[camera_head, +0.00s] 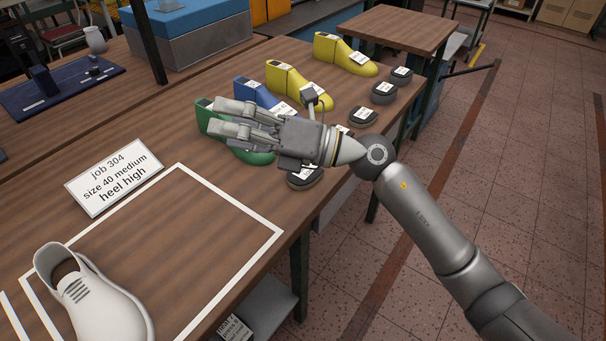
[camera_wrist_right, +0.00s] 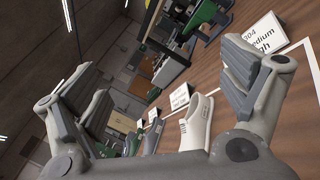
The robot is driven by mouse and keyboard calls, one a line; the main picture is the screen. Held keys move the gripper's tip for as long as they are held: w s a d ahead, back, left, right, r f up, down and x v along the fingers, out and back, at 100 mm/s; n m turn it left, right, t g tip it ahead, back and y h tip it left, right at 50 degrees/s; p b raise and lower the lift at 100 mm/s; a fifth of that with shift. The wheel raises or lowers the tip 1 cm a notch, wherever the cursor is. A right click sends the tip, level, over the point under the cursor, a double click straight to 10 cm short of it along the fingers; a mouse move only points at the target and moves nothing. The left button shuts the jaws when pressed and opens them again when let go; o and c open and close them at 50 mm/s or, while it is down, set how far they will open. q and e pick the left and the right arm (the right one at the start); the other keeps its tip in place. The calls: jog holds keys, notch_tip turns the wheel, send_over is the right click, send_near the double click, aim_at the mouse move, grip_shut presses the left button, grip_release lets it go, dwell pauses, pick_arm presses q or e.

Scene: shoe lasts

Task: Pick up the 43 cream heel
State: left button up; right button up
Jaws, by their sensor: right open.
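No cream heel shows clearly in either view. Several dark grey heel pieces with white labels line the right edge of the bench: one (camera_head: 305,178) lies just below my right gripper, others (camera_head: 363,123) (camera_head: 384,96) (camera_head: 401,79) further back. Their label sizes are too small to read. My right gripper (camera_head: 214,118) is open with nothing between its fingers, above the green last (camera_head: 250,155) and partly covering it. The spread fingers also show in the right wrist view (camera_wrist_right: 165,65). My left gripper is not in view.
A blue last (camera_head: 252,92) and two yellow lasts (camera_head: 285,78) (camera_head: 340,55) stand behind my gripper. A white shoe (camera_head: 95,305) and a job 304 sign (camera_head: 115,178) are at the near left. The white-outlined area (camera_head: 190,240) is mostly clear.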

notch_tip(320, 180, down, 6)
jog(key=w+n+g+h, duration=0.2)
jog(key=n+h, duration=0.2)
jog(key=h, duration=0.1)
jog(key=t+h, duration=0.2)
jog(key=h, duration=0.9)
send_near(303, 173)
jog(key=f, duration=0.1)
jog(key=w+a+f+p, duration=0.1)
jog(key=shift+w+a+f+n, duration=0.1)
jog(key=shift+w+f+n, duration=0.1)
jog(key=shift+f+n, duration=0.1)
jog(key=shift+s+p+x, duration=0.15)
jog(key=shift+p+x, duration=0.25)
jog(key=shift+x, duration=1.05)
jog(key=shift+s+p+x, duration=0.1)
jog(key=shift+p+x, duration=0.25)
jog(key=shift+x, duration=1.1)
jog(key=c, duration=1.1)
